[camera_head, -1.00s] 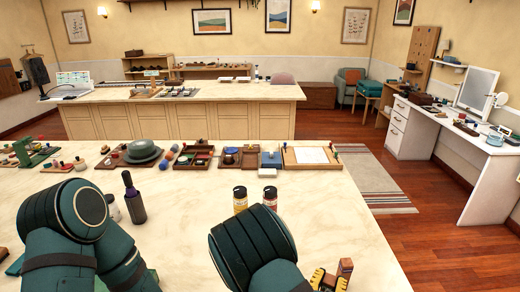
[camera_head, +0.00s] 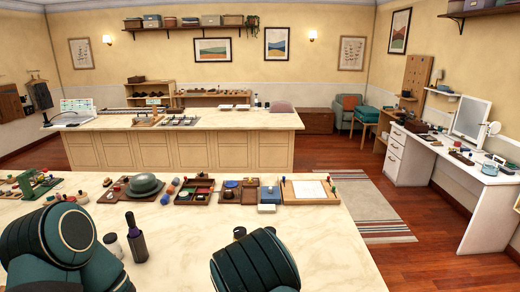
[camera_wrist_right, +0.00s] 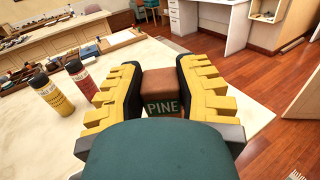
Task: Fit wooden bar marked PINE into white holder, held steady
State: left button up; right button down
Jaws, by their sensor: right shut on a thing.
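The wooden bar marked PINE (camera_wrist_right: 160,88) is reddish brown with a dark end bearing pale letters. In the right wrist view it sits between the yellow-padded fingers of my right gripper (camera_wrist_right: 160,82), which is shut on it. The bar appears above the pale worktop near its edge. The right gripper is outside the head view, where only my arm shows. My left arm shows at the lower left of the head view, but its gripper is out of frame. I cannot pick out the white holder with certainty.
The pale worktop (camera_head: 325,245) has a clear middle and right side. A dark bottle (camera_head: 136,238) stands near my left arm. Two labelled bottles, yellow (camera_wrist_right: 53,95) and red (camera_wrist_right: 86,84), stand left of my right gripper. Trays and a framed board (camera_head: 310,201) line the back edge.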

jog(key=w+a+r+n+t+y+p, duration=0.1)
jog(key=w+a+n+y, duration=0.25)
jog(key=a, duration=0.55)
jog(key=w+a+n+t+y+p, duration=0.15)
jog(key=a+y, duration=0.35)
jog(key=a, duration=0.5)
jog(key=shift+n, duration=0.4)
jog(key=f+b, duration=0.1)
jog(key=f, duration=0.1)
jog(key=d+f+b, duration=0.1)
jog(key=f+b, duration=0.1)
